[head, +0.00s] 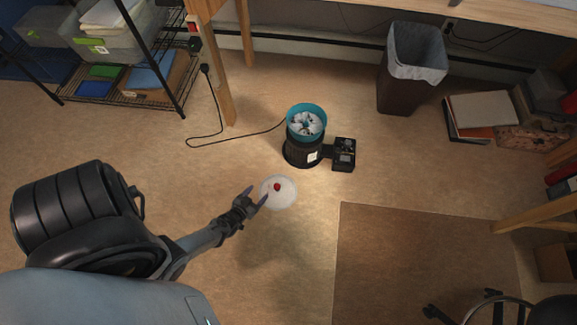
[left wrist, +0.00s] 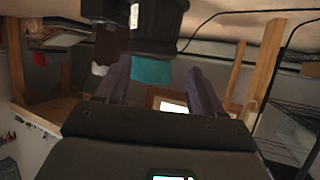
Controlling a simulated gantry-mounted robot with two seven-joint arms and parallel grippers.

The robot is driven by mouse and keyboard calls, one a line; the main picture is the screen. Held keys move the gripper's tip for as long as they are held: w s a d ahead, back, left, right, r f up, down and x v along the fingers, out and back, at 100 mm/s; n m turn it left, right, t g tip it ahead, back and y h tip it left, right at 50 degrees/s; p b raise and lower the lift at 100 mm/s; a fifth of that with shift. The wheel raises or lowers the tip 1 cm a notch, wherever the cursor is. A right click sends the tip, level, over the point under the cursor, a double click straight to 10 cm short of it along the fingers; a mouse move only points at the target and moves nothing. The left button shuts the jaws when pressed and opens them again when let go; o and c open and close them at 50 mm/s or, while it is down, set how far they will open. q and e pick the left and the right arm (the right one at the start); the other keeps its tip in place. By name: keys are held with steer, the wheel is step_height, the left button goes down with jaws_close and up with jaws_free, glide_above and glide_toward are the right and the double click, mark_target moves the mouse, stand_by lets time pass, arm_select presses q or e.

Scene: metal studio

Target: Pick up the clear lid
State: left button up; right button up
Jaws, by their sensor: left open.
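The clear lid (head: 286,198) is a pale, see-through disc with a small red knob at its middle. In the head view it appears just in front of the teal-rimmed machine. My left gripper (head: 257,194) is open, with its fingers at the lid's left side and the red knob just beyond their tips. I cannot tell whether the fingers touch the lid. In the left wrist view my two fingers (left wrist: 161,84) are spread apart with nothing held between them. The lid cannot be made out there. My right gripper is not in view.
A black machine (head: 300,153) with a teal bowl (head: 293,118) on top and a control box (head: 344,154) stands behind the lid, its cable running left. A lined trash bin (head: 395,92) and wire shelf (head: 135,96) stand farther back. A brown mat (head: 425,250) lies front right.

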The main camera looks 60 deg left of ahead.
arm_select(q)
steer(key=b, duration=0.5)
glide_toward(277, 187)
step_height(277, 187, up, 3)
steer(key=a, duration=0.1)
steer(key=f+b, duration=0.2)
steer(key=d+f+b, duration=0.1)
steer(key=f+b, duration=0.1)
steer(key=shift+w+f, duration=0.1)
steer(key=shift+w, duration=0.2)
steer(key=shift+t, duration=0.3)
steer(key=b+x, duration=0.3)
steer(key=x, duration=0.2)
steer(key=shift+a, duration=0.25)
steer(key=shift+w+a+f+b, duration=0.15)
steer(key=shift+w+a+b, duration=0.1)
steer(key=shift+w+b, duration=0.3)
steer(key=b+x, duration=0.3)
steer(key=x, duration=0.1)
steer(key=shift+w+a+f, duration=0.15)
steer(key=shift+w+a, duration=0.15)
steer(key=shift+w, duration=0.2)
steer(key=shift+s, duration=0.2)
steer(key=c, duration=0.6)
jaws_close()
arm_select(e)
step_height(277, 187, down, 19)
